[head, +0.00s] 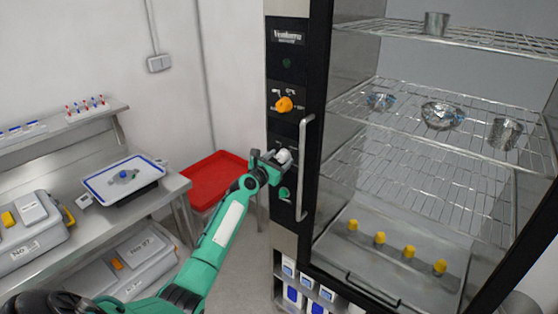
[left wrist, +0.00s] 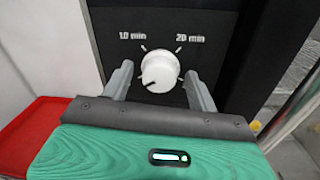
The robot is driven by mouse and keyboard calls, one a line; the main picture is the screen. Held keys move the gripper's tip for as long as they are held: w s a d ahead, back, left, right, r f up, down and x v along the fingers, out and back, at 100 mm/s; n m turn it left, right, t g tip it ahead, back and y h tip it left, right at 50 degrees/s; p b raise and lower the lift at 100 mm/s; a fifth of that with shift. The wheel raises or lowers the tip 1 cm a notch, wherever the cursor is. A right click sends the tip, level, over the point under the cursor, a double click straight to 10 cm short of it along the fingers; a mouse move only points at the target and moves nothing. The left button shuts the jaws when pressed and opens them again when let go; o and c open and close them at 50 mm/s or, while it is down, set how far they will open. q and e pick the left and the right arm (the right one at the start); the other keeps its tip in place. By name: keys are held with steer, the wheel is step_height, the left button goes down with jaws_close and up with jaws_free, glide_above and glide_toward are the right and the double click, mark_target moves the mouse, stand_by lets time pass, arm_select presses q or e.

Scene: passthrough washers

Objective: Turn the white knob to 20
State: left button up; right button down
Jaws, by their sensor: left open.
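The white knob (head: 284,155) is on the black control panel of the washer, between an orange knob and a green knob. It also shows in the left wrist view (left wrist: 160,70), with "10 min" printed at its upper left and "20 min" at its upper right. A small dark mark on the knob sits at its lower left. My left gripper (head: 271,158) is open at the panel, with one finger on each side of the knob; I cannot tell if either touches it. My right gripper is not in view.
The orange knob (head: 284,104) is above and the green knob (head: 284,193) below. A vertical door handle (head: 301,165) stands close to the right of the white knob. A red tray (head: 213,175) is left of the panel. Steel wire racks (head: 400,150) hold metal cups and bowls behind the glass.

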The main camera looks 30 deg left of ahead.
arm_select(q)
steer(key=c, duration=1)
